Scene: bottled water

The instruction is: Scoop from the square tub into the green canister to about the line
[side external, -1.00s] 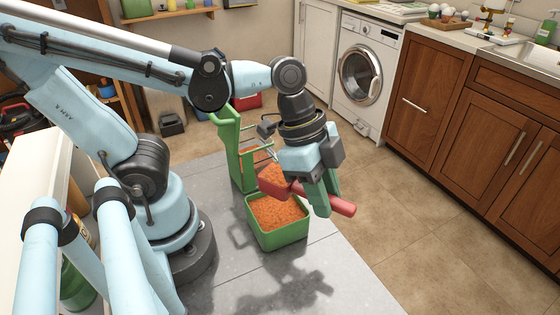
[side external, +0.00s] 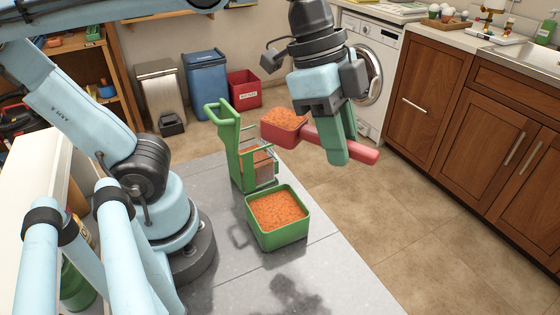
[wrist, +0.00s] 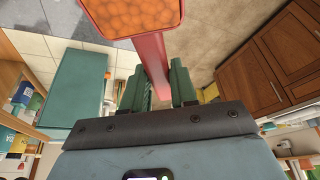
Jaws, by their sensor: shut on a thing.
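My gripper (side external: 338,135) is shut on the handle of a red scoop (side external: 284,127). The scoop is heaped with small orange pieces and held level above the tub. In the wrist view the filled scoop (wrist: 133,15) shows at the top, its handle between my fingers (wrist: 158,85). The square green tub (side external: 277,237) stands on the grey table, holding orange pieces. The green canister (side external: 240,160) stands just behind it, with a tall green frame and handle and a clear front. Orange pieces show inside the canister; its line is too small to make out.
The grey table top (side external: 330,285) is clear in front and to the right of the tub. A red bin (side external: 244,88), a blue bin (side external: 207,85) and a beige bin (side external: 160,95) stand behind by the wall. Wooden cabinets (side external: 440,95) are at the right.

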